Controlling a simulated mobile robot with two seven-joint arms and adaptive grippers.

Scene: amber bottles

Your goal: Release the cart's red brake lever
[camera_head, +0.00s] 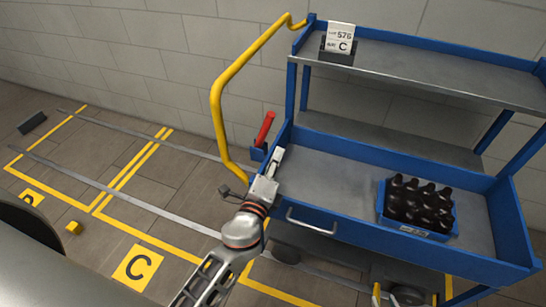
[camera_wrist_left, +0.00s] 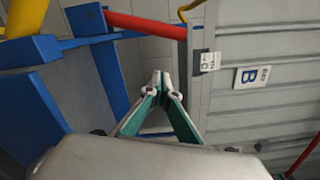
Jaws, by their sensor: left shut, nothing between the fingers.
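The red brake lever (camera_head: 265,129) stands tilted up from a blue bracket (camera_head: 257,154) at the cart's left end, beside the yellow handle. In the left wrist view the red lever (camera_wrist_left: 145,25) runs across the top, beyond my fingertips. My left gripper (camera_head: 278,153) is shut and empty, just right of and below the lever, by the blue cart's (camera_head: 375,232) left corner. Its fingertips (camera_wrist_left: 161,78) meet in the left wrist view, and a gap shows between them and the lever.
The yellow handle (camera_head: 218,105) curves up on the cart's left. A blue crate of dark bottles (camera_head: 383,217) sits on the lower shelf. A card marked C (camera_head: 341,38) stands on the top shelf. The floor (camera_head: 165,208) left of the cart is largely clear.

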